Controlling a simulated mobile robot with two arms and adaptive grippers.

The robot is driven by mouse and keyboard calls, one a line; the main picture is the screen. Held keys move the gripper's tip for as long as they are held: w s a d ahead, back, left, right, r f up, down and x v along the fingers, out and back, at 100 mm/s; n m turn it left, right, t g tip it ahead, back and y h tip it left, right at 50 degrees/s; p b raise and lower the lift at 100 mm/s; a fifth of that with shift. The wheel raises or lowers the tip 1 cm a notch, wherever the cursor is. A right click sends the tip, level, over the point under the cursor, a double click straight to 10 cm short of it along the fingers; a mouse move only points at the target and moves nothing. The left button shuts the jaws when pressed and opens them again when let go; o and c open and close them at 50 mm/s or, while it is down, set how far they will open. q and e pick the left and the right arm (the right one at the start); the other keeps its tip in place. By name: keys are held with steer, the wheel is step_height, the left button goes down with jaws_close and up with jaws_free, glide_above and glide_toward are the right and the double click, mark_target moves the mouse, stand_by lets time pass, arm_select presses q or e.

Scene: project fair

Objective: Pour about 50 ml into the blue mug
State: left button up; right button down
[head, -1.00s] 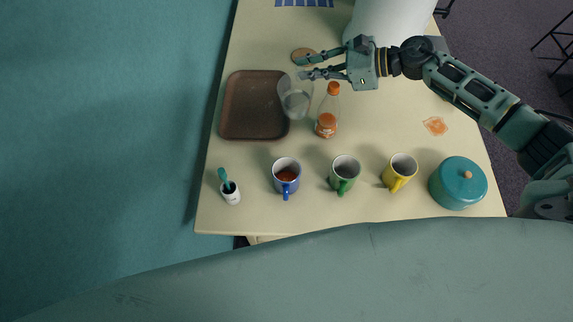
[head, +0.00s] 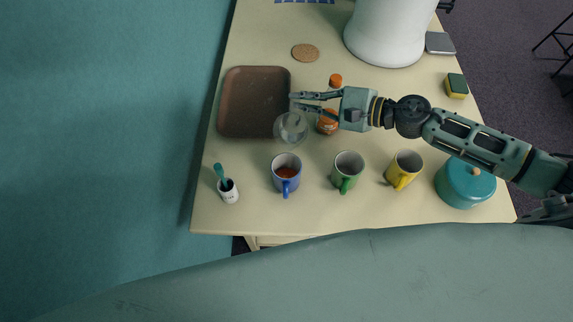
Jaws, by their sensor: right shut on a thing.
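The blue mug (head: 286,175) stands upright near the table's front edge, with brownish-orange liquid inside. My right gripper (head: 294,103) is shut on a clear glass vessel (head: 291,128). The vessel is beyond the blue mug, beside the brown tray's right edge. Its contents and exact tilt are hard to tell, and I see no stream from it. A bottle with an orange cap and orange contents (head: 327,125) stands just right of the vessel, partly hidden by my right gripper. My left gripper is out of view.
A brown tray (head: 231,127), a green mug (head: 347,170), a yellow mug (head: 404,169) and a teal lidded pot (head: 458,190) stand on the table (head: 310,218). A white cup (head: 229,195) holds a teal utensil. A cork coaster (head: 305,53) and sponge (head: 456,86) lie farther back.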

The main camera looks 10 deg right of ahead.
steer(key=shift+r, duration=0.2)
steer(key=shift+r+n, duration=0.1)
steer(key=shift+n, duration=0.2)
steer(key=shift+s+a+r+t, duration=0.1)
steer(key=shift+s+r+t, duration=0.1)
steer(key=shift+s+t, duration=0.1)
steer(key=shift+s+a+r+n+b, duration=0.2)
steer(key=shift+s+n+b, duration=0.1)
steer(key=shift+n, duration=0.1)
steer(key=shift+s+a+r+n+t+b, duration=0.3)
steer(key=shift+s+r+n+t+b, duration=0.2)
steer(key=shift+s+r+n+b, duration=0.2)
stand_by(1.4)
steer(key=shift+w, duration=0.1)
